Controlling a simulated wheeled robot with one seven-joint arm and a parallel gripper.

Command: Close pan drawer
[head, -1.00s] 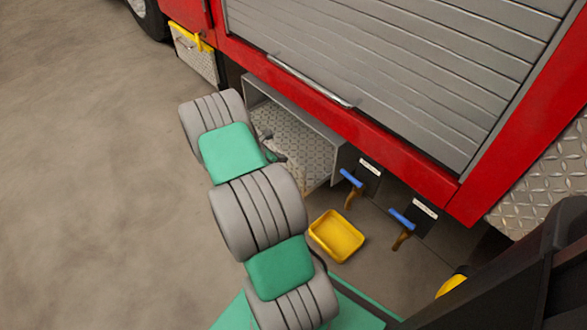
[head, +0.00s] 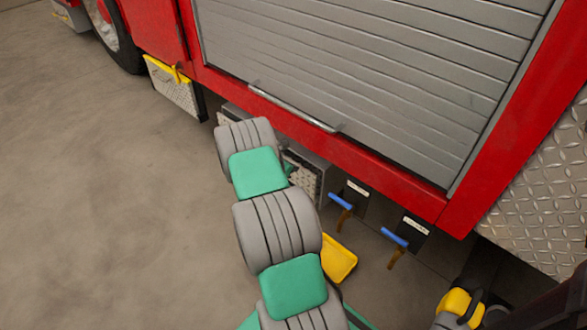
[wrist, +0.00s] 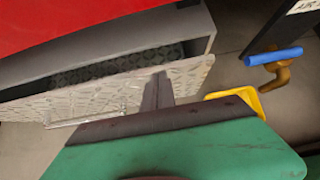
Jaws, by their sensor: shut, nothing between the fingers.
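The pan drawer shows in the head view as a grey box with a diamond-plate front (head: 303,178) below the red truck side, partly behind my arm. In the wrist view, its pale diamond-plate front (wrist: 110,88) leans away from the grey housing (wrist: 120,60). A dark gap along its upper edge shows a diamond-plate surface inside. A thin bar handle runs along the lower left of the front. My gripper (wrist: 157,88) is shut and empty, with its fingertips at the right part of the front; I cannot tell if they touch. My arm hides the gripper in the head view.
Two blue-handled valves (head: 341,201) (head: 394,237) stick out to the right of the drawer. A yellow tray (head: 340,258) lies on the floor below them, close to my arm. A yellow-topped box (head: 172,85) hangs farther left. The floor at left is clear.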

